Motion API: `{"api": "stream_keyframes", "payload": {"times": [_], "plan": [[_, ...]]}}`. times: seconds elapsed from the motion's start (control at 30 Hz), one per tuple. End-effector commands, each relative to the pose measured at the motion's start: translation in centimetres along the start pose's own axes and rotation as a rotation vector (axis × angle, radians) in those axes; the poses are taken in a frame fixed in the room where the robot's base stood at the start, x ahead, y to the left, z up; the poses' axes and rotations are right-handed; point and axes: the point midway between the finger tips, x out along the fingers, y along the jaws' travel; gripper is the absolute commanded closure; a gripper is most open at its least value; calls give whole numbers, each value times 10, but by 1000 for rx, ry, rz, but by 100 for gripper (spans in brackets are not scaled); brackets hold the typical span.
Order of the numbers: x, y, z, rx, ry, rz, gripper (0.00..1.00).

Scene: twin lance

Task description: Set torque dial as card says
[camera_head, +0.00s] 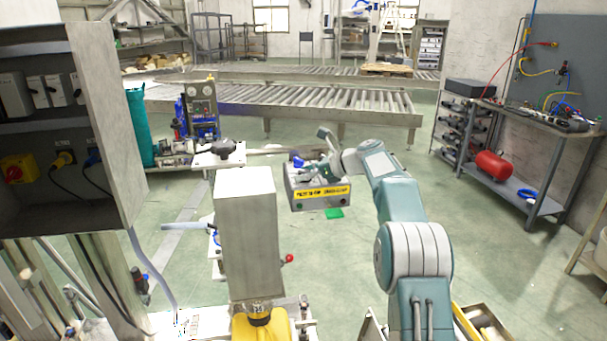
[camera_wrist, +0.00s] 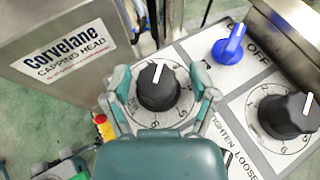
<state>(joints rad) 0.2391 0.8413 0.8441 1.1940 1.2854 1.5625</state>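A black dial (camera_wrist: 158,86) with a white pointer stands on a round numbered scale in the wrist view. Its pointer aims up and slightly right. My gripper (camera_wrist: 162,98) is open, one finger on each side of this dial, with scale showing between fingers and knob; I cannot tell exact height. A second black dial (camera_wrist: 286,113) with its own scale is to the right, pointer aimed up. A blue knob (camera_wrist: 229,46) sits above, by the word OFF. In the head view my gripper (camera_head: 312,149) is over the grey control box (camera_head: 300,203). I cannot make out a readable card.
A metal panel (camera_wrist: 60,50) marked "Corvelane capping head" is at the left of the wrist view. A grey machine column (camera_head: 248,235) stands left of my arm. A bench (camera_head: 535,200) is at the right, conveyors (camera_head: 300,97) behind. Open floor lies between the box and bench.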

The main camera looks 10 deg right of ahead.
Motion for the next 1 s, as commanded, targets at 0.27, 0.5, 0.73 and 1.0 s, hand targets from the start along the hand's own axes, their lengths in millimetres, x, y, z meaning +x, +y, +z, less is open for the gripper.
{"api": "stream_keyframes", "payload": {"times": [0.27, 0.5, 0.73, 1.0], "plan": [[-1, 1, 1, -1, -1, 1, 19], [-22, 0, 1, 0, -1, -2, 19], [-70, -1, 0, 0, -1, -3, 19], [-112, -1, 0, -1, 0, 0, 19]]}}
